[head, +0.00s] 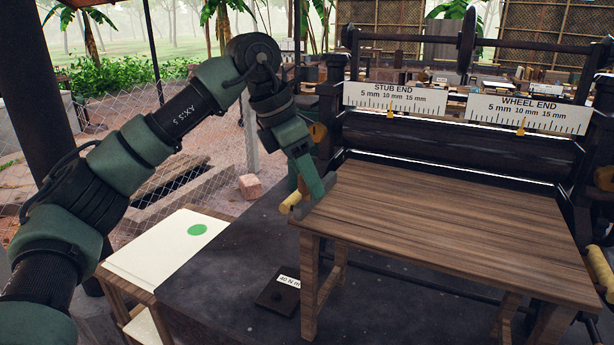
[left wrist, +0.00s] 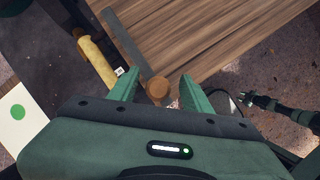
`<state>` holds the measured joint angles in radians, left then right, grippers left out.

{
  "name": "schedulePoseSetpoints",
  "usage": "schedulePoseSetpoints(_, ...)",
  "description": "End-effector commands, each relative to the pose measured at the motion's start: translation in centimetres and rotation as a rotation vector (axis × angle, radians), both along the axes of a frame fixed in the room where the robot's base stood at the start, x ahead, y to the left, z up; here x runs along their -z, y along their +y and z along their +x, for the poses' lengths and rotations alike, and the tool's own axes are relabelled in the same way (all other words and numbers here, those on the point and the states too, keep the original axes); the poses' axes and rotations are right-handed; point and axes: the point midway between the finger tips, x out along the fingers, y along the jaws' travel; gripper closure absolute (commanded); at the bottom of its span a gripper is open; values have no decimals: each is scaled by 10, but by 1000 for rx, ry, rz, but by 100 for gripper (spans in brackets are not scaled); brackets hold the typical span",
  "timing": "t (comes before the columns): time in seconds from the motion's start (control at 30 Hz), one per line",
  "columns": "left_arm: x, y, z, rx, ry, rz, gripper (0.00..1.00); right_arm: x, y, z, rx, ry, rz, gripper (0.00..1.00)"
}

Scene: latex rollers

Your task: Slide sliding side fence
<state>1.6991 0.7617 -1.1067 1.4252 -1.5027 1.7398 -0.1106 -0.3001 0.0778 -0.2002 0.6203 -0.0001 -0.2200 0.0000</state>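The side fence is a thin grey metal strip lying along the left edge of the wooden feed table (head: 450,225). The strip (left wrist: 127,40) shows clearly in the left wrist view, with a round wooden knob (left wrist: 158,88) at its near end. My left gripper (left wrist: 158,98) is open, one finger on each side of the knob, with gaps visible. In the head view my left gripper (head: 309,188) points down at the table's left edge and hides much of the fence.
A yellow handle (left wrist: 97,62) lies just left of the fence. Behind the table are the dark rollers (head: 450,145) with the stub end scale (head: 395,98) and wheel end scale (head: 528,112). A white board with a green dot (head: 165,245) stands at left. The tabletop is clear.

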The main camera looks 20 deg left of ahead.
Motion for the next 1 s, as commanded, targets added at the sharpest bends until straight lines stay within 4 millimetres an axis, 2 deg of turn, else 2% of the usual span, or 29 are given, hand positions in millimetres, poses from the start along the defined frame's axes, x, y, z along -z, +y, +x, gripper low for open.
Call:
schedulePoseSetpoints(0.17, -7, 2, -1, 0, -2, -1, 51, 1, -4, 0, -2, 0, -4, 64)
schedulePoseSetpoints(0.5, -57, 16, -15, 1, -2, 0, 51, 7, -4, 0, -2, 0, -5, 64)
schedulePoseSetpoints(0.6, -67, 19, -18, 1, -2, 0, 51, 7, -4, 0, -2, 0, -4, 64)
schedulePoseSetpoints(1.0, -72, 21, -20, 0, 1, 0, 51, 7, -2, 0, -1, -1, -3, 64)
